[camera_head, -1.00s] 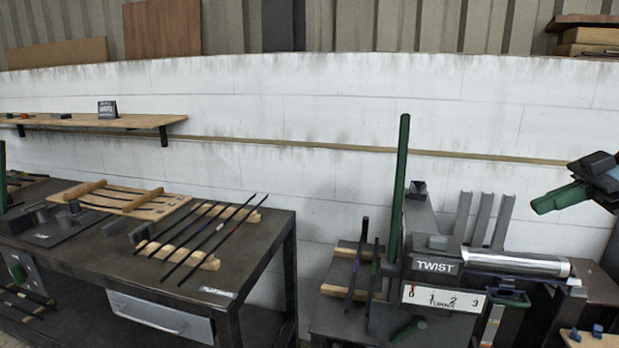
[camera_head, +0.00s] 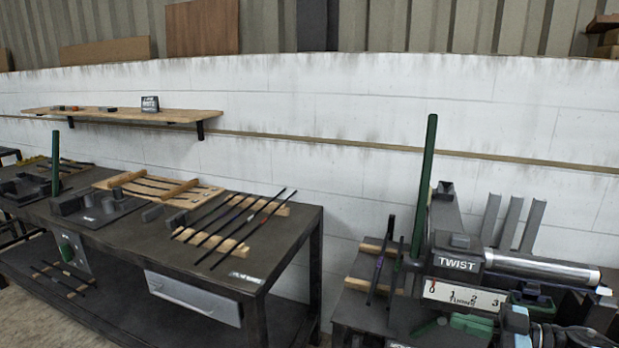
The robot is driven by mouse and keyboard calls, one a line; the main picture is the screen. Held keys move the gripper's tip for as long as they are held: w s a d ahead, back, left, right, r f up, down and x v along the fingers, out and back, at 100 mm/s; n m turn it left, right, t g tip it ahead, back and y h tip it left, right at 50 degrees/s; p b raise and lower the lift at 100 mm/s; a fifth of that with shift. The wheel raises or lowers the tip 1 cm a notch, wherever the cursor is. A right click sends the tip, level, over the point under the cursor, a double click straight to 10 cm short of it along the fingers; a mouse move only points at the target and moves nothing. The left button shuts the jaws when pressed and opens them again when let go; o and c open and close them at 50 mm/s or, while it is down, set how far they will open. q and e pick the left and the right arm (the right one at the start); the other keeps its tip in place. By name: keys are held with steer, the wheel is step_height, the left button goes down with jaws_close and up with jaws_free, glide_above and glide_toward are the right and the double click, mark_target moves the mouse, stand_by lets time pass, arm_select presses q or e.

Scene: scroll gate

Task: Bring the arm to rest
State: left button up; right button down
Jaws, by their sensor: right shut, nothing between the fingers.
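My right gripper (camera_head: 460,322) is at the lower right, in front of the twist machine (camera_head: 520,268). My right wrist and arm come in from the bottom right corner and cover the machine's lower right part. I cannot tell whether the fingers touch the machine. My left gripper is not in view.
The machine has a numbered turns scale (camera_head: 465,296) and an upright green post (camera_head: 424,185). A dark workbench (camera_head: 290,240) at left carries several dark rods on wooden rests. A wooden shelf (camera_head: 130,115) hangs on the white wall.

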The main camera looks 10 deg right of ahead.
steer(key=s+a+f+m+t+h, duration=0.25)
steer(key=s+a+f+h, duration=0.2)
steer(key=f, duration=0.55)
steer(key=s+a+f+m+t+h, duration=0.1)
steer(key=s+a+f+m+h, duration=0.3)
steer(key=f, duration=0.5)
steer(key=s+a+f+m+g+h, duration=0.1)
steer(key=s+a+f+g, duration=0.2)
steer(key=s+f, duration=0.3)
steer(key=s+a+f+m+g+h, duration=0.1)
steer(key=s+a+f, duration=0.5)
steer(key=s, duration=0.8)
steer(key=shift+m+g+h+p, duration=0.35)
steer(key=shift+g+h+p, duration=0.1)
steer(key=shift+g, duration=0.5)
